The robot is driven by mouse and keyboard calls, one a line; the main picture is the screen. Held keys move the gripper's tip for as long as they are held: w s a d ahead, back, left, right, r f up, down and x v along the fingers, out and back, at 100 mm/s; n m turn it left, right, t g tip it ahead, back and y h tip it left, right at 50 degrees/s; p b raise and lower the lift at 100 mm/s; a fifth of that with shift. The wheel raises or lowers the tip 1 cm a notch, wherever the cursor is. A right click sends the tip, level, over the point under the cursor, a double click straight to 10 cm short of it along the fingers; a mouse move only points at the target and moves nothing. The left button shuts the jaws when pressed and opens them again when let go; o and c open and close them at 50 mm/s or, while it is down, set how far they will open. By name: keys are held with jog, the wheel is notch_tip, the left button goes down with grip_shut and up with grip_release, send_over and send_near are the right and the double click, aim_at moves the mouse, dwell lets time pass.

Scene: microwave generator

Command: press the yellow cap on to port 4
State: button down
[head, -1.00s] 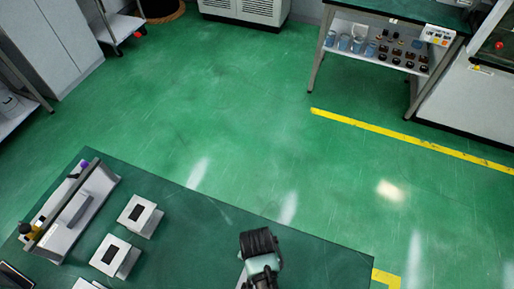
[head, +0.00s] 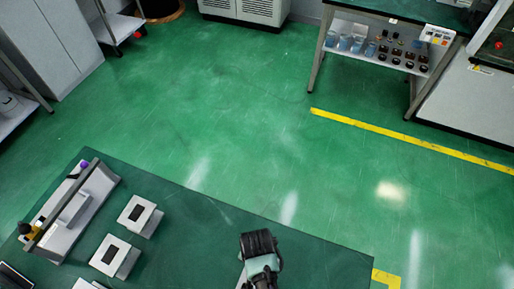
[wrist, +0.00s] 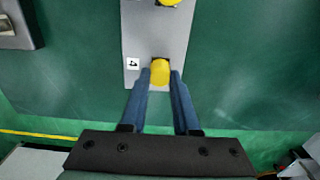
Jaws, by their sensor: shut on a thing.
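In the wrist view, my gripper (wrist: 161,74) has its two blue fingers closed around a yellow cap (wrist: 160,70). The cap lies over the near end of a grey panel (wrist: 155,35), beside a small white label (wrist: 132,63). I cannot tell whether the cap is seated on a port; any port under it is hidden. A second yellow piece (wrist: 169,2) is cut off at the top edge. In the head view, the panel unit (head: 75,208) stands at the table's left, with a purple piece (head: 84,164) and a yellow piece (head: 37,232) on it.
Two white boxes with dark tops (head: 140,215) (head: 118,256) stand right of the panel unit on the dark green table (head: 200,240). Part of my arm shows at the table's lower middle. The table is bare between. A grey fixture (wrist: 15,25) is at the wrist view's top left.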

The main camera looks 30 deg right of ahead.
jog(key=shift+f, duration=0.25)
jog(key=c, duration=0.6)
grip_release()
jog(key=shift+r, duration=0.1)
notch_tip(320, 180, up, 13)
jog(key=shift+f, duration=0.1)
